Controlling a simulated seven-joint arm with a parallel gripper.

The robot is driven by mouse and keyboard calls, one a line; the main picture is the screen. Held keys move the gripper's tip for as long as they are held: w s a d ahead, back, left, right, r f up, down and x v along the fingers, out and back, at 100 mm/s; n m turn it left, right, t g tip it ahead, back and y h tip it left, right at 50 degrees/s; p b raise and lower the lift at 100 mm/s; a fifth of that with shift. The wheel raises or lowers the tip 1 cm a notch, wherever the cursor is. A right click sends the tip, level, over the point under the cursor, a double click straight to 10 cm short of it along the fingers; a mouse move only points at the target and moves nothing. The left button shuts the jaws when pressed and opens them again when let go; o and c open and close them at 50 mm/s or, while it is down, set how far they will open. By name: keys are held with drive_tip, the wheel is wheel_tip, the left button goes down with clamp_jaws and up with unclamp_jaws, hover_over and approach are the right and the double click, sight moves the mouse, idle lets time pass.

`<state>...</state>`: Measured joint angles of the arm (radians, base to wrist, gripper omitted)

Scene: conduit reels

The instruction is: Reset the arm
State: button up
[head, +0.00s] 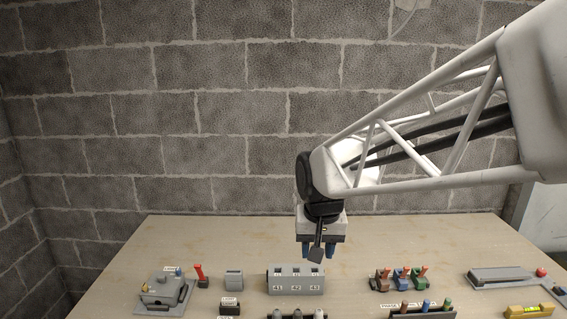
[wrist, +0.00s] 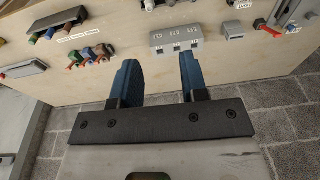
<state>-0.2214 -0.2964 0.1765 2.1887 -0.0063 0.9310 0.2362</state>
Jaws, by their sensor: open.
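My arm reaches in from the right in the head view. My gripper (head: 318,252) hangs pointing down over the bench, just behind and above a grey block with numbered slots (head: 296,281). In the wrist view my gripper (wrist: 158,78) shows two blue fingers set well apart, with nothing between them. The grey numbered block also shows in the wrist view (wrist: 176,40), beyond the fingertips and apart from them.
A block wall (head: 180,120) stands behind. The bench's back strip is clear.

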drive_tip(key=s+d+f, duration=0.1)
drive_tip(key=s+d, duration=0.4)
drive_tip(key=s, duration=0.5)
drive_tip(key=s+d+f+t, duration=0.1)
drive_tip(key=s+d, duration=0.5)
drive_tip(key=s, duration=0.4)
drive_tip(key=shift+d+h, duration=0.2)
drive_tip(key=shift+h, duration=0.1)
